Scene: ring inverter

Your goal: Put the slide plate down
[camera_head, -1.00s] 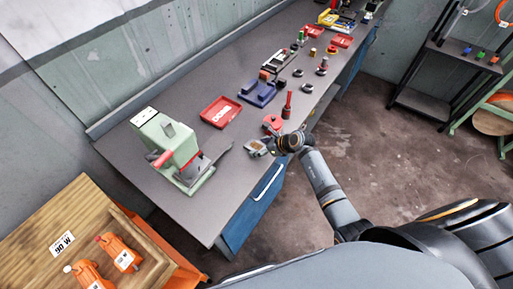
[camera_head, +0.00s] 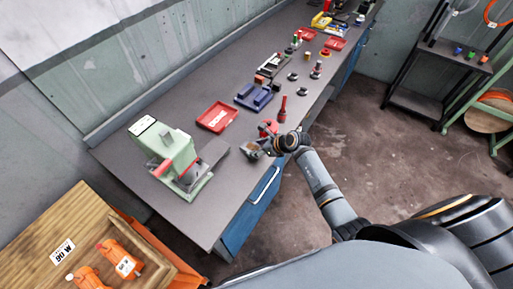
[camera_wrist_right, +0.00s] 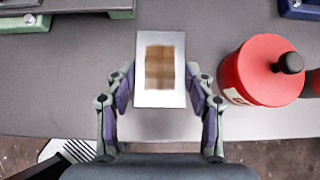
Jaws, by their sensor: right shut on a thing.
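The slide plate (camera_wrist_right: 160,98) is a pale metal plate with a blurred brown patch in its middle. My right gripper (camera_wrist_right: 161,84) is shut on its two long sides in the right wrist view. The plate lies flat over the grey bench near its front edge; I cannot tell whether it touches the bench. In the head view the plate (camera_head: 251,151) shows small at the tip of my right gripper (camera_head: 262,148), between the green press and a red round thing. My left gripper is not in view.
The green press (camera_head: 170,150) stands left on the bench (camera_head: 185,215). A red tray (camera_head: 217,117) and a blue fixture (camera_head: 254,97) lie behind. A red round container (camera_wrist_right: 262,70) stands close right of the gripper. Bare bench shows between press and plate.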

